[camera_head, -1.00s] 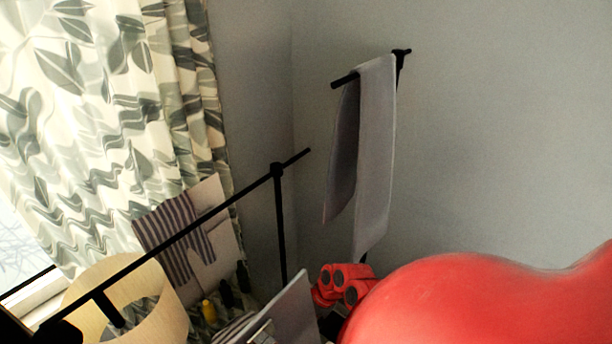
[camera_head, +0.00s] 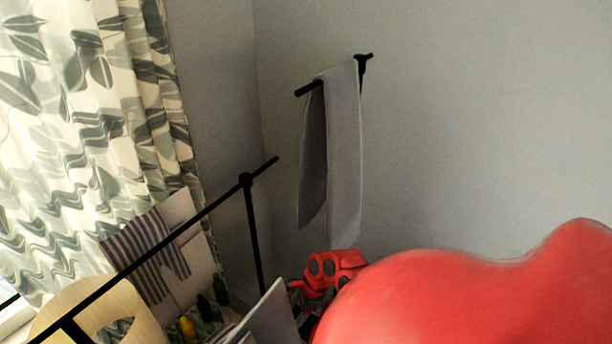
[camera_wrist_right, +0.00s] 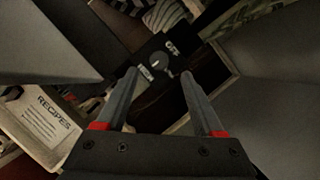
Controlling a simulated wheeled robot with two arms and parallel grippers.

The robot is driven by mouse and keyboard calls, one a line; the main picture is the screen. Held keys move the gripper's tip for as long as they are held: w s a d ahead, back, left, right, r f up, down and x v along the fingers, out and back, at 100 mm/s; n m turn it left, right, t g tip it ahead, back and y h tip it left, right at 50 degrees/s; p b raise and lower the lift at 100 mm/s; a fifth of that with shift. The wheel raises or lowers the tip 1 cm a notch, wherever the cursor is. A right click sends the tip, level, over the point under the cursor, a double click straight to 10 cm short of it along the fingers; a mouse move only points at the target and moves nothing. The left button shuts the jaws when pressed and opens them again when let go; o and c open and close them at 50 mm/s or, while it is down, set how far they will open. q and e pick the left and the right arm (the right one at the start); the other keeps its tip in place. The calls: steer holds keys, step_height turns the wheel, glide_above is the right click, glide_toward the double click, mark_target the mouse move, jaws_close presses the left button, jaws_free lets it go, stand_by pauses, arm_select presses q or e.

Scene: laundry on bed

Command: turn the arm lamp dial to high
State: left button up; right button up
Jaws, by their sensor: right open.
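In the right wrist view a small dark round dial (camera_wrist_right: 158,61) sits on a black plate with white lettering on two sides of it. I cannot tell how far the tips are from the dial. In the head view a black rod on a post (camera_head: 255,235) runs above a beige lampshade (camera_head: 125,308), probably the arm lamp. My left gripper is not in view.
A "RECIPES" box or book (camera_wrist_right: 50,115) lies at the left of the wrist view, near a wooden-edged tray (camera_wrist_right: 218,75). A grey cloth (camera_head: 345,150) hangs on a black wall bar.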

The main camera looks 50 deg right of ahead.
steer(key=p+v, duration=0.1)
steer(key=v, duration=0.9)
steer(key=shift+s+r+p, duration=0.2)
steer(key=shift+r+p, duration=0.15)
steer(key=shift+p, duration=0.05)
